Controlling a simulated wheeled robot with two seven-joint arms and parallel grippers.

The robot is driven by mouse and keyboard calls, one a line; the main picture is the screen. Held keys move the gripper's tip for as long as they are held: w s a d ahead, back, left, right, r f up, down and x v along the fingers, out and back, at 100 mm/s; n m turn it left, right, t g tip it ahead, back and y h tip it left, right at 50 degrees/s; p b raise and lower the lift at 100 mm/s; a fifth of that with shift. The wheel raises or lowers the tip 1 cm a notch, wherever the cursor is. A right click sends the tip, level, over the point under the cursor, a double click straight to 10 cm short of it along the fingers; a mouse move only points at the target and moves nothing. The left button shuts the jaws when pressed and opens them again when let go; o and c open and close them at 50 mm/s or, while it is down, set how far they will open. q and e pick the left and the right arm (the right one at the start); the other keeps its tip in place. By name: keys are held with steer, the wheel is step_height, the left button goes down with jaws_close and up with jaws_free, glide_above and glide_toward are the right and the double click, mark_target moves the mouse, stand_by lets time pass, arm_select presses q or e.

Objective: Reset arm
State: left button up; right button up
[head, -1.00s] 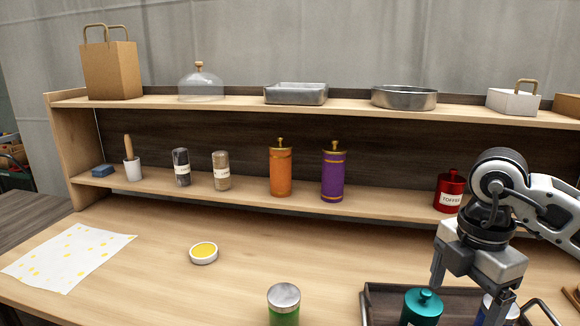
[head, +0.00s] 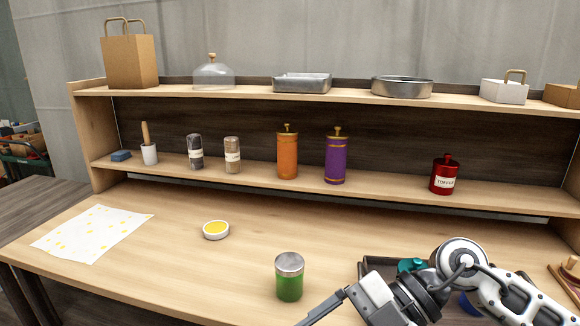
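My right arm comes in at the lower right, and its gripper (head: 322,309) points left and down at the bottom edge, just below the green jar. One finger shows; the other is hidden or out of frame, so its opening cannot be told. I see nothing held in the visible part. The arm covers much of a dark tray (head: 372,264) and partly hides a teal lidded canister (head: 411,265) in it. A green jar with a grey lid (head: 289,277) stands upright on the counter, left of the tray. My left gripper is out of view.
A small yellow-filled dish (head: 216,230) and a yellow-spotted sheet (head: 93,233) lie on the counter's left, with clear wood around them. The lower shelf holds an orange canister (head: 287,155), a purple canister (head: 336,159) and a red canister (head: 444,176). Pans stand above.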

steer(key=a+r+m+t+y, duration=0.2)
steer(key=a+r+y, duration=0.35)
steer(key=y, duration=0.35)
steer(key=w+d+f+m+t+h, duration=0.3)
steer(key=m+t+h, duration=0.1)
steer(key=m+t, duration=0.5)
steer(key=w+d+f+m+t+h, duration=0.3)
steer(key=d+f+m+t, duration=0.1)
steer(key=m+t, duration=0.5)
steer(key=s+d+f+m+g+h, duration=0.2)
steer(key=s+f+h, duration=0.3)
steer(key=f, duration=0.5)
steer(key=s+d+f+m+g+h, duration=0.3)
steer(key=s+d+f+h, duration=0.2)
steer(key=f, duration=0.6)
steer(key=shift+s+f+g, duration=0.15)
steer(key=shift+s+g, duration=0.25)
steer(key=shift+s, duration=0.25)
